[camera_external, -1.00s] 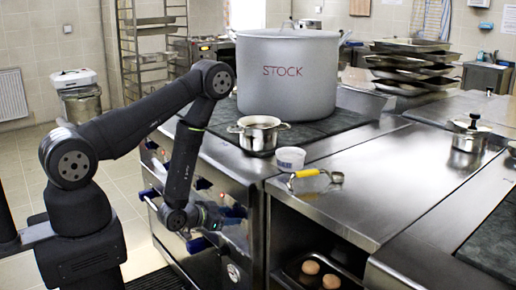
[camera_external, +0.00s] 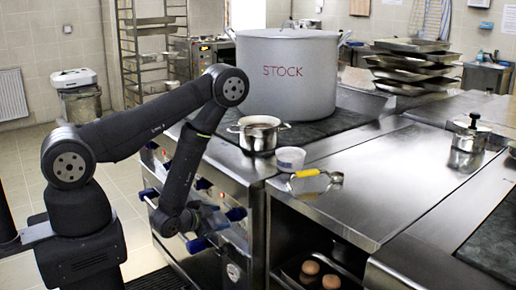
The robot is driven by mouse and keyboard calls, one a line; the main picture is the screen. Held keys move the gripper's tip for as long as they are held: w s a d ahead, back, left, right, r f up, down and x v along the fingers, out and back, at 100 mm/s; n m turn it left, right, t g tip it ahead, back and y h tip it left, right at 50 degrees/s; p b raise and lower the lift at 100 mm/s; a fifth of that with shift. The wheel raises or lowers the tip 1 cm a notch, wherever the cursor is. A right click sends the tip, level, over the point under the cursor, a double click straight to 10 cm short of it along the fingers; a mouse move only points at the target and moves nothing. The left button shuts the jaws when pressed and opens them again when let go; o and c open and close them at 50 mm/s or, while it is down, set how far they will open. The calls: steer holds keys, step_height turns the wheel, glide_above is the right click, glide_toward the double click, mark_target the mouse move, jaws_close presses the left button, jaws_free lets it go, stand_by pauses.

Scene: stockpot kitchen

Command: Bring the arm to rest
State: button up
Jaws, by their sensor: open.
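My arm (camera_external: 185,165) is bent, with its forearm hanging down in front of the stove (camera_external: 235,190). My gripper (camera_external: 210,222) is at the low end of the arm, close to the stove's front with its knobs and blue-ended handles. It is small and dark here, open, and nothing shows in it. I cannot tell whether it touches the stove front.
A large stockpot (camera_external: 288,80) and a small pot (camera_external: 258,134) stand on the stove top. A white bowl (camera_external: 290,159) and a yellow-handled ladle (camera_external: 316,177) are on the steel counter (camera_external: 365,200). Stacked trays (camera_external: 411,67) stand behind.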

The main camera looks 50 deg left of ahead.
steer(key=shift+w+d+r+n+g, duration=0.1)
steer(key=shift+w+r+n+g, duration=0.15)
steer(key=shift+r, duration=0.25)
steer(key=shift+w+d+r+n+g, duration=0.15)
steer(key=shift+r+n+g, duration=0.1)
steer(key=shift+r, duration=0.25)
step_height(320, 180, up, 8)
steer(key=s+d+n+g+h, duration=0.1)
steer(key=s+n+g, duration=0.1)
steer(key=g, duration=0.1)
steer(key=shift+s+d+f+n+h, duration=0.15)
steer(key=shift+s+f+n+h, duration=0.05)
steer(key=shift+s+n+h, duration=0.2)
steer(key=shift+w+f, duration=0.1)
step_height(320, 180, down, 6)
steer(key=w+a+m+t+y, duration=0.1)
steer(key=w+m+t, duration=0.1)
steer(key=shift+w, duration=0.35)
stand_by(0.7)
steer(key=shift+a+f, duration=0.1)
